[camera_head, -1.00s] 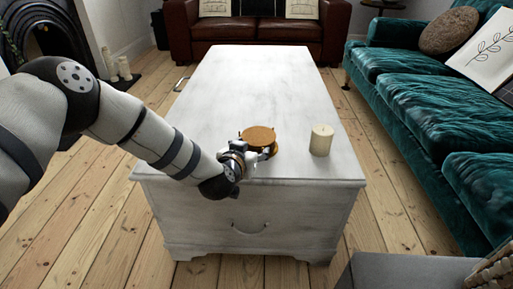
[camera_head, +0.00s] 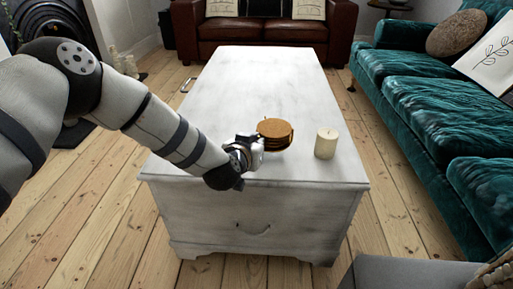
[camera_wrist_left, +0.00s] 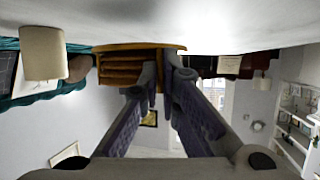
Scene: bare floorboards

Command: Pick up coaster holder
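The coaster holder (camera_head: 275,133), round and brown with a stack of coasters, is at the near end of the white table, left of the candle. My left gripper (camera_head: 254,146) is at its near left side, with its fingers closed in on it. In the left wrist view, which is upside down, the holder (camera_wrist_left: 128,68) shows its stacked coasters, and the fingertips (camera_wrist_left: 164,80) are close together at its edge, partly covering it. Whether the holder's base touches the table is hard to tell. My right gripper is not in view.
A cream candle (camera_head: 326,143) stands close to the right of the holder on the white chest-like table (camera_head: 240,90). The tabletop behind is clear. A green sofa (camera_head: 430,100) is on the right and a brown leather sofa (camera_head: 262,31) at the back.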

